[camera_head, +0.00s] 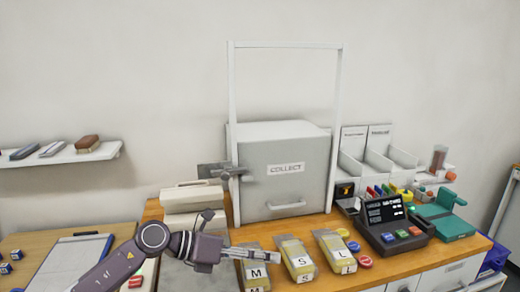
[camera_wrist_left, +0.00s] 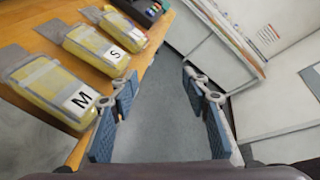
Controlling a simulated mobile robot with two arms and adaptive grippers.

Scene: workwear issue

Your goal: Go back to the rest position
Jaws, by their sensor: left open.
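My right gripper is in neither view.
The wooden bench (camera_head: 400,262) carries a grey COLLECT box (camera_head: 285,178) within a white frame, a black terminal (camera_head: 392,222) and a green device (camera_head: 445,218). A blue bin (camera_head: 496,258) stands at the right. A wall shelf (camera_head: 70,155) is at the left. Floor shows below the open fingers.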

